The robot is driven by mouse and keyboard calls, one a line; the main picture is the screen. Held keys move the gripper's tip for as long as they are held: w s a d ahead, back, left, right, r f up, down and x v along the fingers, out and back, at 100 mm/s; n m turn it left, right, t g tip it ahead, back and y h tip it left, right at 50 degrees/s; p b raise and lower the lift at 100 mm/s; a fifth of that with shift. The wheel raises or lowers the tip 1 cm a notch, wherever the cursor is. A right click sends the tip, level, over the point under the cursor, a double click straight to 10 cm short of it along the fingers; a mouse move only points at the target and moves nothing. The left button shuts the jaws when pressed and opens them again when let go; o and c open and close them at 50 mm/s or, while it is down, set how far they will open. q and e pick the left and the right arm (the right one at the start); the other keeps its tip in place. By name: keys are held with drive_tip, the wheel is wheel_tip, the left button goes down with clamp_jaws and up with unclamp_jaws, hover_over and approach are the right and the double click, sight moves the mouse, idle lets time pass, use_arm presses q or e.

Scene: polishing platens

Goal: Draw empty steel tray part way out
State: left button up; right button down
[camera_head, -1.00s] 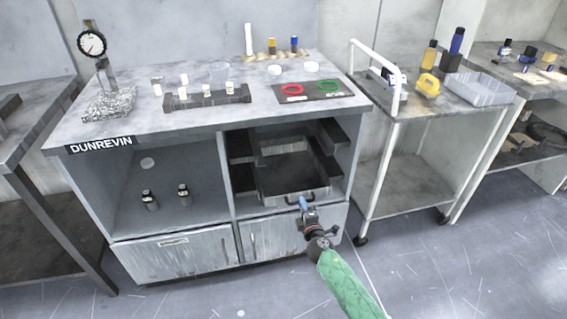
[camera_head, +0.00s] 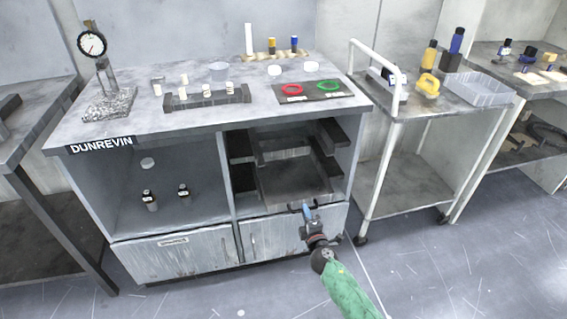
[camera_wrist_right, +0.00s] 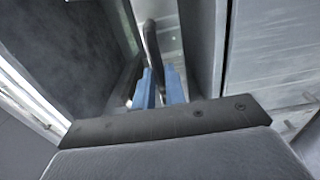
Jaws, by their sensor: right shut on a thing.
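The steel tray (camera_head: 290,184) sits in the right-hand open bay of the cabinet, its front end out at the bay's front edge. Its floor looks bare. My right gripper (camera_head: 308,212) is at the middle of the tray's front, shut on the tray's handle. In the right wrist view the dark curved handle (camera_wrist_right: 151,42) stands between the blue fingertips (camera_wrist_right: 158,88). My left gripper is not in view.
Two small bottles (camera_head: 165,196) stand in the left bay. A white-framed trolley (camera_head: 410,185) stands to the right. The floor in front is clear.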

drive_tip(key=shift+s+d, duration=0.1)
drive_tip(key=shift+s, duration=0.2)
drive_tip(key=c, duration=1.4)
unclamp_jaws()
drive_tip(key=shift+o, duration=0.2)
